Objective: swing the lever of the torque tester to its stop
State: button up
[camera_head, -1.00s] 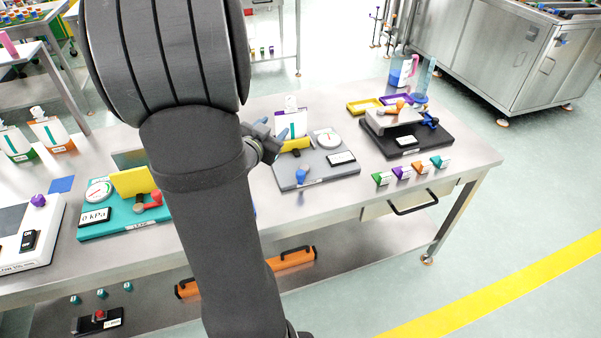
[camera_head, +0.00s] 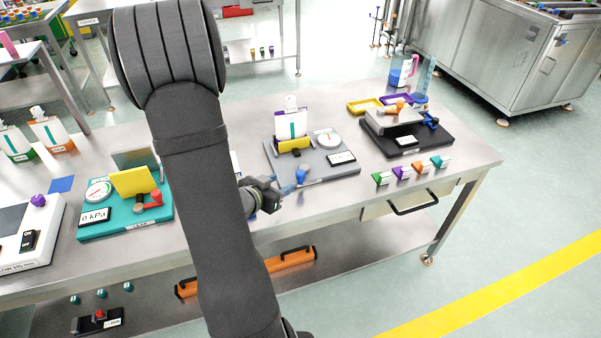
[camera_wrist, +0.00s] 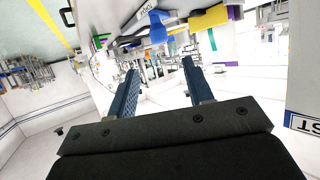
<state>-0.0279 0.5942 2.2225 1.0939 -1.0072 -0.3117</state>
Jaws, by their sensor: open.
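A grey tester plate (camera_head: 340,168) stands on the bench right of my arm, and I take it for the torque tester, though its label is too small to read. In the wrist view the blue lever (camera_wrist: 157,28) and yellow clamp (camera_wrist: 208,17) show beyond the parted fingers (camera_wrist: 160,72). Contact with the lever cannot be told.
A teal tester (camera_head: 125,222) with a red lever stands left of my arm. A black tester (camera_head: 408,145) stands at the right, with several coloured blocks (camera_head: 402,172) in front of it. The bench's front edge is close to my gripper.

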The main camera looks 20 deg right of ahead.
aim_at(299, 173)
jog(key=x, duration=1.1)
jog(key=shift+w+d+f, duration=0.1)
jog(key=shift+w+d, duration=0.15)
grip_shut()
